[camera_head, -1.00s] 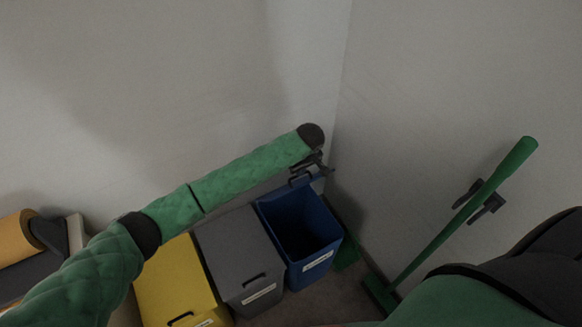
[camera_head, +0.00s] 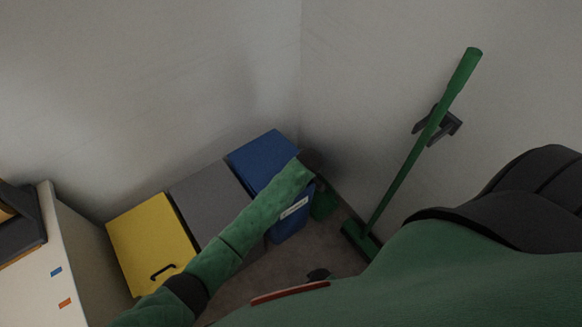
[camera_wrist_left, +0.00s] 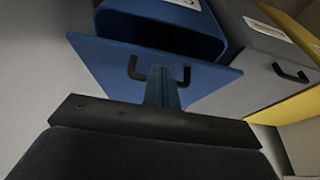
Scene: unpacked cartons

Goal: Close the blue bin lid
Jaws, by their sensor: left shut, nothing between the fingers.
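My left gripper (camera_wrist_left: 163,88) is shut and empty, close to the lid near the handle; contact is unclear. In the head view its wrist end is dark and hides the lid's front right corner. My right gripper is not in view.
A grey bin (camera_head: 205,195) and a yellow bin (camera_head: 150,235) stand to the left, lids down. A green broom (camera_head: 410,160) leans at the right wall in a black holder (camera_head: 440,122). A white cabinet (camera_head: 75,255) is at the left.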

